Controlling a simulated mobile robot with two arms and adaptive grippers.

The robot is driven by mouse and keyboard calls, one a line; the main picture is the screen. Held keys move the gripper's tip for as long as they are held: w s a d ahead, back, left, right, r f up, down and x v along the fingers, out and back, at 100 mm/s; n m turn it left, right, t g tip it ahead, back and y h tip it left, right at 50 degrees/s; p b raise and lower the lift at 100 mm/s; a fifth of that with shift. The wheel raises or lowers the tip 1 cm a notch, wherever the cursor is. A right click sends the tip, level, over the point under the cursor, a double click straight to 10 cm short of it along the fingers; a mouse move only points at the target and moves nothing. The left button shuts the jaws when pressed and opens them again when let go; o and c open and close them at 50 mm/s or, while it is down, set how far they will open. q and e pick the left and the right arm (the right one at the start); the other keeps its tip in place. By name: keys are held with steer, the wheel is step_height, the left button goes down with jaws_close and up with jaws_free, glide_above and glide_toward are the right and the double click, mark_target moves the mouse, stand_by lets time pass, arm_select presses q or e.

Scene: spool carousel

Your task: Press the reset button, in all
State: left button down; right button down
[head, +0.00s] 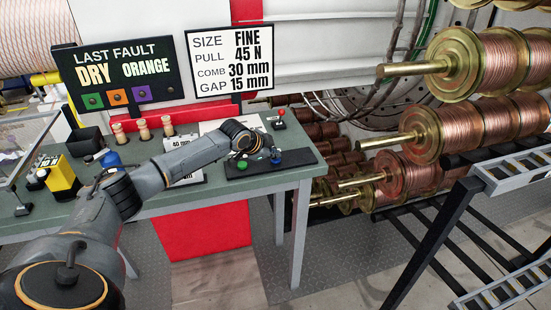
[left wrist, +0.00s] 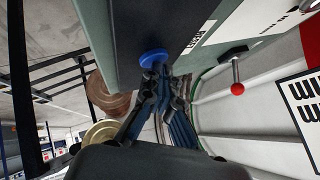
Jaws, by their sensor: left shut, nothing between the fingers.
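A black button panel (head: 300,161) lies on the front right of the green bench. It carries a green button (head: 241,166) and a blue button (head: 277,158). My left gripper (head: 262,158) is shut and empty at the panel, beside the blue button. In the left wrist view the closed fingertips (left wrist: 163,77) are right at the blue button (left wrist: 153,57); I cannot tell whether they touch it. My right gripper is not in view.
A red-knobbed lever (head: 280,115) stands behind the panel. Copper spools (head: 410,120) and a black-legged rack (head: 435,235) stand to the right.

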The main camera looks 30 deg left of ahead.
mark_target(274, 160)
arm_select(q)
steer(key=shift+r+p, duration=0.8)
step_height(274, 160, up, 5)
steer(key=p, duration=0.4)
steer(key=shift+p, duration=0.3)
stand_by(0.3)
